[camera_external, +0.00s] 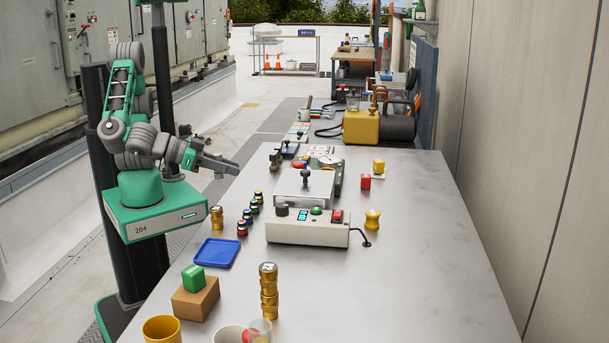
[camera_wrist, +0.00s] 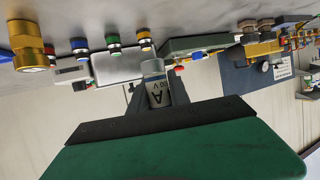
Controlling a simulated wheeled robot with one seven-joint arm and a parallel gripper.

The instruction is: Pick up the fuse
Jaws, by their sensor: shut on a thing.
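In the wrist view the fuse (camera_wrist: 157,92) is a small cylinder with a clear or pale end and a white label with dark print. It sits between the two dark fingers of my gripper (camera_wrist: 158,82), which is shut on it. In the external view my gripper (camera_external: 228,164) is stretched out to the right, level with the table's left edge and beside it. The fuse is too small to make out clearly there.
The steel table (camera_external: 430,250) holds a white device (camera_external: 308,229) with a black-knobbed lever, several coloured capped bottles (camera_external: 248,216), a blue tray (camera_external: 217,252), a green block (camera_external: 193,279) on a brown block (camera_external: 195,298), and a brass stack (camera_external: 268,290).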

